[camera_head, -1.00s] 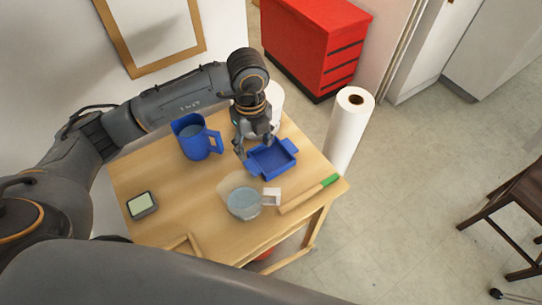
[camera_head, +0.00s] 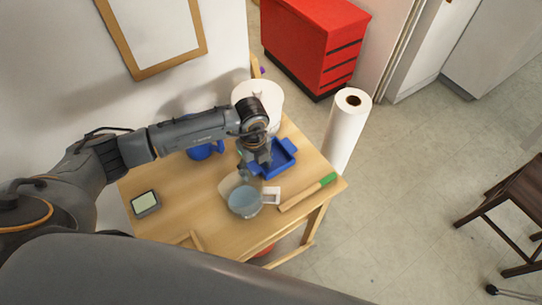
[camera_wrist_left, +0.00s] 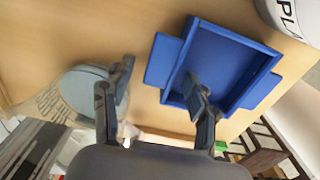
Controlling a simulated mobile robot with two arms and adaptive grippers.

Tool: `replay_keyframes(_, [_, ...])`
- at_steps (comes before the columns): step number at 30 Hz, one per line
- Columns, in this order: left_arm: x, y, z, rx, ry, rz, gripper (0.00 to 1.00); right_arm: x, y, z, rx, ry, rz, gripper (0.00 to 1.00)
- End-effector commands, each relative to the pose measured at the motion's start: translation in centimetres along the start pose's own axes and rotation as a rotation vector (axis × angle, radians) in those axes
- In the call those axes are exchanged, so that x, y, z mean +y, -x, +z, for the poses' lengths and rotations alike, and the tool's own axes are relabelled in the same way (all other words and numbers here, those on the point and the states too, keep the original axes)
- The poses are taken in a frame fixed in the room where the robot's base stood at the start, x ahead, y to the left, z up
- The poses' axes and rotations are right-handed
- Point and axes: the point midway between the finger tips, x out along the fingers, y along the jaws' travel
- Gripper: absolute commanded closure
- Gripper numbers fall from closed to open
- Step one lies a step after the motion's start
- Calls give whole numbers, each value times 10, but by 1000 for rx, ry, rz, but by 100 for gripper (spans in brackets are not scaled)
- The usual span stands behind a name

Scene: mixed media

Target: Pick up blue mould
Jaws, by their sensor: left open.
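The blue mould (camera_head: 284,160) is a shallow square tray with a tab handle on two opposite sides, lying on the wooden table. It shows almost whole in the left wrist view (camera_wrist_left: 222,62). My left gripper (camera_head: 256,166) hangs over the mould's left part and hides some of it. In the left wrist view the gripper (camera_wrist_left: 160,76) is open and empty. One finger overlaps the mould's interior, the other overlaps the bowl beside it. I cannot tell how high the fingertips are above the mould. My right gripper is not in view.
A glass bowl (camera_head: 243,201) stands close in front of the mould. A green-handled tool (camera_head: 306,193) lies near the table edge. A white tub (camera_head: 270,92) and a blue jug (camera_head: 200,152), partly hidden by my arm, are behind. A grey scale (camera_head: 145,204) lies at left.

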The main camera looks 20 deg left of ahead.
Motion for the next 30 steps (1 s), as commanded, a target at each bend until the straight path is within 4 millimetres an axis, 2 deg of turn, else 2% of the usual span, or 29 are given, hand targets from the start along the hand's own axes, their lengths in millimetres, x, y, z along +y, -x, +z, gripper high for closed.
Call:
replay_keyframes(2, [0,0,0,0,0,0,42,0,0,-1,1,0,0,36])
replay_keyframes(3, [0,0,0,0,0,0,46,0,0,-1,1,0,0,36])
replay_keyframes(11, [0,0,0,0,1,1,99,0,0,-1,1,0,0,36])
replay_keyframes(23, [0,6,1,0,2,-1,100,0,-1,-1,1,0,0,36])
replay_keyframes(26, [-1,15,1,-1,1,-3,100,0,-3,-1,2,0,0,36])
replay_keyframes(30, [-1,38,1,-1,0,-5,100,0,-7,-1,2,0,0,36])
